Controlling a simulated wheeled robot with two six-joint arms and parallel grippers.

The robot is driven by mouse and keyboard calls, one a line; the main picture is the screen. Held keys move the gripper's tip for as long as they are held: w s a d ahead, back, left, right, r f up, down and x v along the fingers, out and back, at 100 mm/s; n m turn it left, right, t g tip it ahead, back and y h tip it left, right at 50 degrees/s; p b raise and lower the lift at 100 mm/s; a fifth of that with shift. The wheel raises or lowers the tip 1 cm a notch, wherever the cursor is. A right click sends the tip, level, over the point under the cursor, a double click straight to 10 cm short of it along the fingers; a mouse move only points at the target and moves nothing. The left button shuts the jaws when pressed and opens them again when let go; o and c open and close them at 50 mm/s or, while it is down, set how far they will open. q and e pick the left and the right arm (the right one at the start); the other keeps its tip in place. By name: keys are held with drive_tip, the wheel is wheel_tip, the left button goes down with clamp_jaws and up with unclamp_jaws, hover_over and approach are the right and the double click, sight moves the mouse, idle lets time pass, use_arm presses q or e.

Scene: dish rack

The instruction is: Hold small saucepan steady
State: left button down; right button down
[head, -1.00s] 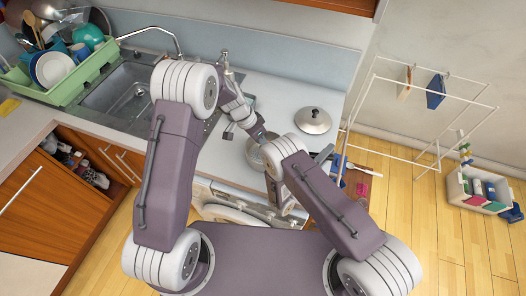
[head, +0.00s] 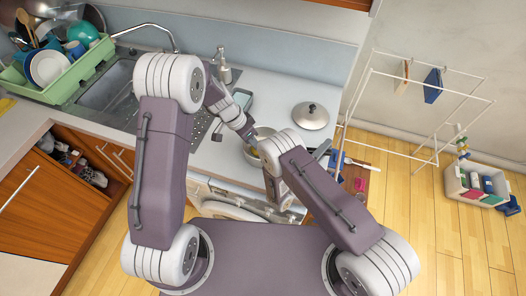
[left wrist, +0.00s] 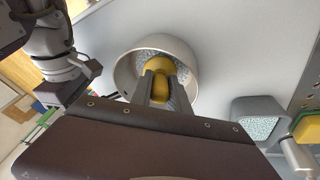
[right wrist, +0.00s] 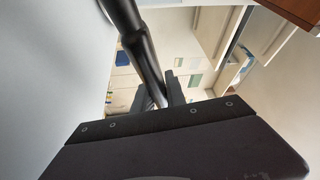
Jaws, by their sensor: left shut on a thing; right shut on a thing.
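The small metal saucepan (head: 249,156) is on the counter near its front edge, partly hidden by my right arm. It also shows in the left wrist view (left wrist: 126,77), with a speckled inside. My left gripper (left wrist: 160,88) is shut on a yellow sponge-like thing (left wrist: 160,66) and has it inside the saucepan. My right gripper (right wrist: 160,88) is shut on a dark, round handle (right wrist: 139,45), seen in the right wrist view. The joint between handle and saucepan is hidden.
A lid (head: 310,116) lies on the counter to the right. A soap dispenser (head: 224,68) and a small square container (head: 242,98) stand behind the saucepan. The sink (head: 105,88) and green dish rack (head: 65,85) are at left. A white drying rack (head: 425,75) stands at right.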

use_arm(q)
drive_tip(key=shift+s+a, duration=0.8)
drive_tip(key=shift+a, duration=0.1)
drive_tip(key=shift+w+d+f, duration=0.15)
drive_tip(key=shift+w+d, duration=1.2)
drive_tip(key=shift+d, duration=0.1)
use_arm(e)
drive_tip(key=shift+s, duration=0.1)
use_arm(q)
drive_tip(key=shift+w+d, duration=1.15)
drive_tip(key=shift+d, duration=0.1)
drive_tip(key=shift+s+a, duration=1.25)
drive_tip(key=shift+a, duration=0.1)
drive_tip(key=shift+s+a, duration=1.25)
drive_tip(key=shift+a, duration=0.05)
drive_tip(key=shift+w+d, duration=2.5)
drive_tip(key=shift+d, duration=0.15)
drive_tip(key=shift+s+a, duration=2.55)
drive_tip(key=shift+a, duration=0.15)
drive_tip(key=shift+w+d+r, duration=0.35)
drive_tip(key=shift+w+d, duration=0.35)
drive_tip(key=shift+w+d+r, duration=0.3)
drive_tip(key=shift+w+d, duration=0.35)
wheel_tip(320, 180, up, 12)
drive_tip(key=shift+r, duration=0.2)
use_arm(e)
drive_tip(key=c, duration=1.3)
unclamp_jaws()
